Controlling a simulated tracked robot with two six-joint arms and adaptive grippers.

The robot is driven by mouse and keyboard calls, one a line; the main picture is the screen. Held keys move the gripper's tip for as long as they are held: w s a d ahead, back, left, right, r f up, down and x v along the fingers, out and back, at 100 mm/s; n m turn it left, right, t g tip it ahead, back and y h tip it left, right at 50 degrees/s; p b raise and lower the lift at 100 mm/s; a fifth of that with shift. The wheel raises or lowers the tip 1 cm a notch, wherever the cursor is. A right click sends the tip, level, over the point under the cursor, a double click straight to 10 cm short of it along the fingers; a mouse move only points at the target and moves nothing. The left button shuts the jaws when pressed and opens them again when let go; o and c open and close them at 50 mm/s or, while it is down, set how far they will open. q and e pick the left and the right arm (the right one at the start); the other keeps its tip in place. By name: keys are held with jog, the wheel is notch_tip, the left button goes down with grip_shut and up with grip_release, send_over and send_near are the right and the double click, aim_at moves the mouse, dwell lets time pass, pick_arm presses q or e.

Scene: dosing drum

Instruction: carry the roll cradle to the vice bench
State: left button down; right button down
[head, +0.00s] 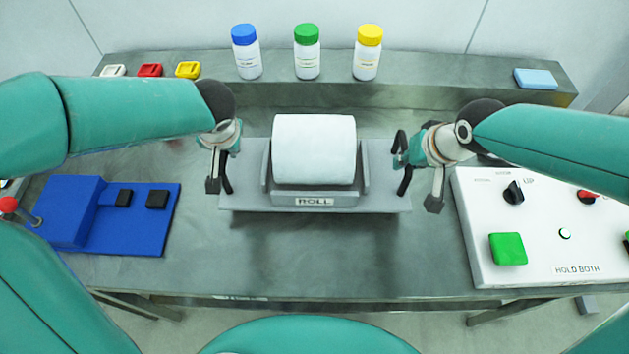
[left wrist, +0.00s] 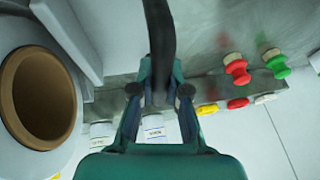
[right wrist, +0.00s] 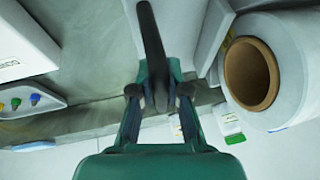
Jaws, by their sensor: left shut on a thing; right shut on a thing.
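The grey roll cradle (head: 315,200), labelled ROLL, is level over the middle of the steel bench, with a white roll (head: 313,150) in it. A dark shadow lies in front of it; I cannot tell if it touches the bench top. My left gripper (head: 222,178) is shut on the black handle at its left end; the handle (left wrist: 160,35) runs between the fingers in the left wrist view. My right gripper (head: 408,175) is shut on the right-end handle (right wrist: 152,40). The roll's brown core shows in both wrist views. No vice is clearly recognisable.
A blue fixture (head: 110,215) with black pads lies at left. A white control box (head: 535,225) with knobs and a green button stands at right. The back ledge (head: 425,92) carries three capped bottles, small coloured pieces and a light-blue block. The bench front is clear.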

aim_at(230, 164)
pick_arm(q)
jog(key=shift+a+r, duration=0.2)
jog(key=shift+r, duration=0.1)
pick_arm(e)
jog(key=shift+a+r, duration=0.2)
jog(key=shift+r, duration=0.1)
pick_arm(q)
jog(key=shift+f, duration=0.1)
pick_arm(e)
jog(key=shift+f, duration=0.1)
pick_arm(q)
jog(key=shift+a+f, duration=0.1)
jog(key=shift+f, duration=0.05)
pick_arm(e)
jog(key=shift+f, duration=0.15)
